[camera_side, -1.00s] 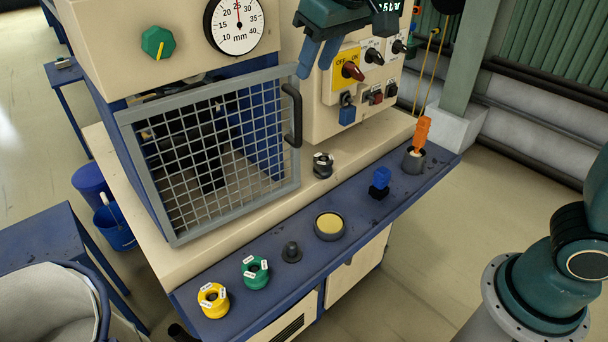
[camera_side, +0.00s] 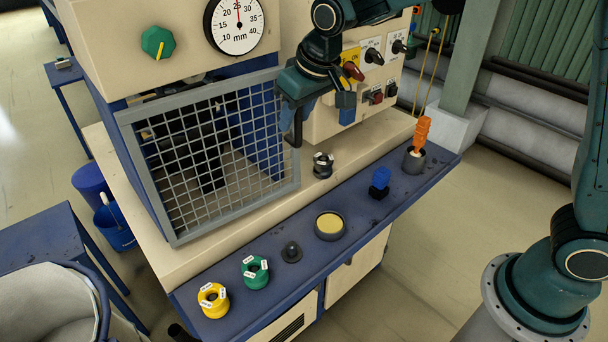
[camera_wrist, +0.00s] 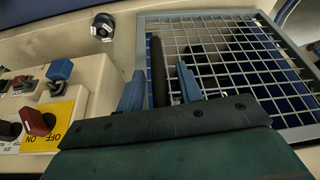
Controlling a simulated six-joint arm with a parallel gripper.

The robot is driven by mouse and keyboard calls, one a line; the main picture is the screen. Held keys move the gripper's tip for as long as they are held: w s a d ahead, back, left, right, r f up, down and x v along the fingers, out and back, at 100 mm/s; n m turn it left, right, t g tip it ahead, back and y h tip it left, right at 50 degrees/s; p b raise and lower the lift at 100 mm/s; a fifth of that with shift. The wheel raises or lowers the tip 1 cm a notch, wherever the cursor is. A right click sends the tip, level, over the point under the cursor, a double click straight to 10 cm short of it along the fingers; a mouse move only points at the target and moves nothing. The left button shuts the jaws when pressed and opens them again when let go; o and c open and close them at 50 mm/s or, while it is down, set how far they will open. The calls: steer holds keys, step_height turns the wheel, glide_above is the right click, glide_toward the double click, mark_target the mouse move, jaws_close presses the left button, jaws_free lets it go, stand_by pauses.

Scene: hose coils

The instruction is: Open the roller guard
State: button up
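The roller guard (camera_side: 181,239), a grey-framed wire mesh door, is closed across the front of the machine; it also shows in the wrist view (camera_wrist: 143,40). Its black vertical handle (camera_wrist: 158,62) is on the edge nearest the control box. My gripper (camera_wrist: 160,80) has its two blue fingers on either side of the handle, with small gaps showing, so it looks open around it. In the side view my gripper (camera_side: 294,122) covers most of the handle; only its lower end shows.
The control box with its yellow switch plate (camera_side: 351,59) and knobs stands close right of my gripper.

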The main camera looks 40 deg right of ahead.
steer(key=shift+w+f, duration=0.15)
steer(key=shift+f, duration=0.25)
jaws_close()
